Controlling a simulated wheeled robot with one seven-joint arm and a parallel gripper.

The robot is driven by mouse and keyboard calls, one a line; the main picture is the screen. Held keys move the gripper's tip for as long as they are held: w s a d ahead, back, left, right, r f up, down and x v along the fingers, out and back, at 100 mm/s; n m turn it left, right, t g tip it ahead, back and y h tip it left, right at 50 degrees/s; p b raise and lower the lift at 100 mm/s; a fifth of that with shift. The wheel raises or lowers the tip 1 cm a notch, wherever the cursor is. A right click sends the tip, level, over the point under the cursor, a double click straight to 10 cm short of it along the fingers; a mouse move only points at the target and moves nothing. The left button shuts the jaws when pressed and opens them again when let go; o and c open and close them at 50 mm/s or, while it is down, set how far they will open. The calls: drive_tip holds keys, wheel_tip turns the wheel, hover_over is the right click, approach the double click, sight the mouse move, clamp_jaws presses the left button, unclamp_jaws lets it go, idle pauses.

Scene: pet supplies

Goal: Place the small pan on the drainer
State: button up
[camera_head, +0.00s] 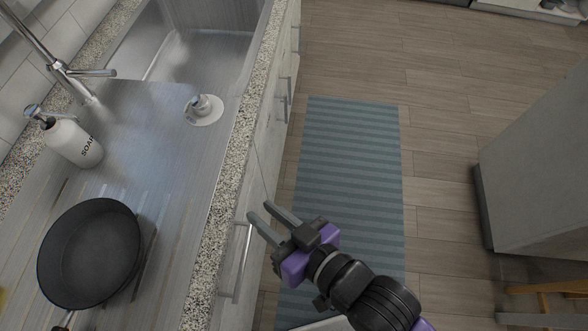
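A small dark pan (90,254) sits on the ribbed steel drainer (165,150) beside the sink, at the lower left of the head view. Its handle points toward the bottom edge and is mostly cut off. My gripper (261,213) is out over the floor in front of the cabinets, right of the counter edge and apart from the pan. Its two fingers are spread with nothing between them.
A white soap bottle (72,142) stands on the drainer behind the pan. A white round item (203,109) lies near the sink (205,55). A faucet (62,68) rises at the back. A striped blue rug (352,170) covers the floor. A grey cabinet (535,165) stands at right.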

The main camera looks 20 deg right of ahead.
drive_tip(key=s+d+r+m+t+h, duration=0.3)
drive_tip(key=s+d+h, duration=0.4)
drive_tip(key=s+d, duration=0.9)
drive_tip(key=d, duration=0.3)
drive_tip(key=shift+s+d+r, duration=0.15)
drive_tip(key=shift+s+d, duration=0.1)
drive_tip(key=shift+d, duration=0.1)
